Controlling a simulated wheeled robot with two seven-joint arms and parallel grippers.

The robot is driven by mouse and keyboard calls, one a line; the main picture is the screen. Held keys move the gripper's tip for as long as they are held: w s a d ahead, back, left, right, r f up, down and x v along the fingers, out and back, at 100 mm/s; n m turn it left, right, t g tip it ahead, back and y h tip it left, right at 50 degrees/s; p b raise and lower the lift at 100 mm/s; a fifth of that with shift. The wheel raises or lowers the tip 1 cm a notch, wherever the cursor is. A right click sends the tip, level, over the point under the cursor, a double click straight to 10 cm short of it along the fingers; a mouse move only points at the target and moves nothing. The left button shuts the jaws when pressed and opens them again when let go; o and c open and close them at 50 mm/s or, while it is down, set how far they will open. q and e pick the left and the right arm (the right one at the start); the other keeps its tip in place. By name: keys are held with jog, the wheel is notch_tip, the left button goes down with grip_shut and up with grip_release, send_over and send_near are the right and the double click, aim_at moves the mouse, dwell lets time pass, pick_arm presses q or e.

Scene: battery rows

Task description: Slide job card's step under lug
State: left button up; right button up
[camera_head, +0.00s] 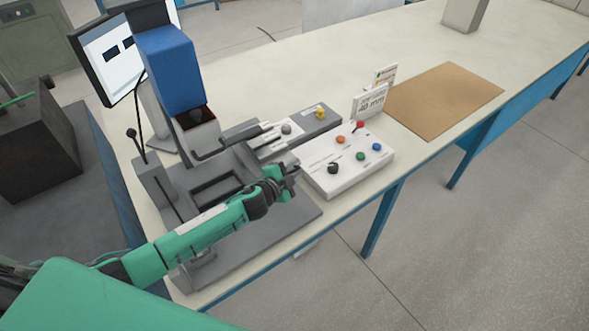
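My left gripper (288,172) is at the end of the green arm, over the right side of a grey machine bed and next to the left end of a white control box. Its fingers are small and dark here, so I cannot tell whether they are open or shut, or if they hold anything. A white card (369,102) with "40 mm" in large print stands behind the control box; a second small card (384,76) stands behind it. I cannot make out a lug for certain. My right gripper is not in view.
The white control box (345,180) carries a black knob (333,167), several coloured buttons and a red-tipped lever (359,126). A blue-headed machine (172,68) stands behind the grey bed (282,212). A brown mat (445,98) lies clear at right. The table edge runs along the front.

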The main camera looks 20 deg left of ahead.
pick_arm(q)
grip_shut()
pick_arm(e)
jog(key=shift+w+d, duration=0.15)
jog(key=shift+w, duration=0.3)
pick_arm(q)
jog(key=shift+d, duration=0.1)
jog(key=s+d, duration=0.3)
jog(key=shift+d+f, duration=0.15)
jog(key=shift+d, duration=0.15)
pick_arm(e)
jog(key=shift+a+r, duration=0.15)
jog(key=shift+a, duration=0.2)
pick_arm(q)
grip_release()
jog(key=shift+d, duration=0.1)
jog(key=shift+s, duration=0.1)
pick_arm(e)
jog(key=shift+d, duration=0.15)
